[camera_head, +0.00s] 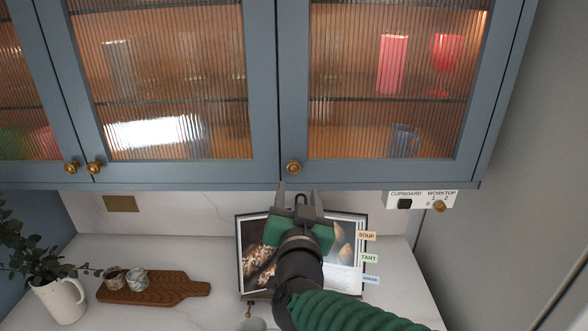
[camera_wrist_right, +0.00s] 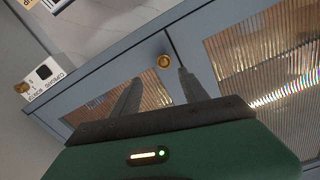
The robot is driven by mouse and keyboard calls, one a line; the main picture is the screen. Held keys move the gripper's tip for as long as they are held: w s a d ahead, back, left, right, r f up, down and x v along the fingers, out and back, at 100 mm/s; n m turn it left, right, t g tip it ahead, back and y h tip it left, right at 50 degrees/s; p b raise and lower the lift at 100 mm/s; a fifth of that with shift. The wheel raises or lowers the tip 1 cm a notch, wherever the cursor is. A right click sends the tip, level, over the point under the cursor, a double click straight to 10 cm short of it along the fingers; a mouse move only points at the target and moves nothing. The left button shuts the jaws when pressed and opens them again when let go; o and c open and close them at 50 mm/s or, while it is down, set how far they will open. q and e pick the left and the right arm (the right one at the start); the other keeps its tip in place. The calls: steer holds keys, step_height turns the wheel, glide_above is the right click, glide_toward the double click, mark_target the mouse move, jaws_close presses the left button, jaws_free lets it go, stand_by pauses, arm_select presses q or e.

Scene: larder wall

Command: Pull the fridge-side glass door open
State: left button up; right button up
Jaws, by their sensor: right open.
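The glass door at the right (camera_head: 395,170), beside the tall grey panel, is shut in its blue frame with ribbed glass. Its brass knob (camera_head: 293,167) sits at the lower left corner. My right gripper (camera_head: 297,190) is open just below the knob, pointing up at it. In the right wrist view the knob (camera_wrist_right: 163,61) appears just beyond and between the two fingertips (camera_wrist_right: 158,79), with no visible contact. My left gripper is not in view.
Other glass doors (camera_head: 170,170) to the left are shut. A switch plate (camera_head: 420,200) hangs under the cabinet at right. Below are an open cookbook (camera_head: 255,275), a wooden board (camera_head: 185,290) with two small pots, and a white jug (camera_head: 60,302) with a plant.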

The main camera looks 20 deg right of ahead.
mark_target(295, 168)
steer(key=x, duration=0.2)
steer(key=a+p+x, duration=0.1)
steer(key=x, duration=0.2)
steer(key=p+x, duration=0.1)
steer(key=x, duration=0.2)
steer(key=shift+w+a+r, duration=0.2)
steer(key=shift+w+r, duration=0.05)
steer(key=shift+w, duration=0.05)
steer(key=shift+w+d, duration=0.2)
steer(key=shift+w, duration=0.15)
steer(key=shift+w+d+f, duration=0.15)
steer(key=shift+d+f, duration=0.05)
steer(key=shift+d, duration=0.4)
steer(key=shift+c, duration=2.3)
steer(key=shift+a, duration=0.45)
jaws_close()
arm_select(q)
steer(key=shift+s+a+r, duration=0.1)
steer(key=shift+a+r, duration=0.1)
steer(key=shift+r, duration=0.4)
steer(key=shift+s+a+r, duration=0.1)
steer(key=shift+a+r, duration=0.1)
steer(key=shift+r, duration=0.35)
arm_select(e)
steer(key=shift+d, duration=0.1)
steer(key=shift+d, duration=0.1)
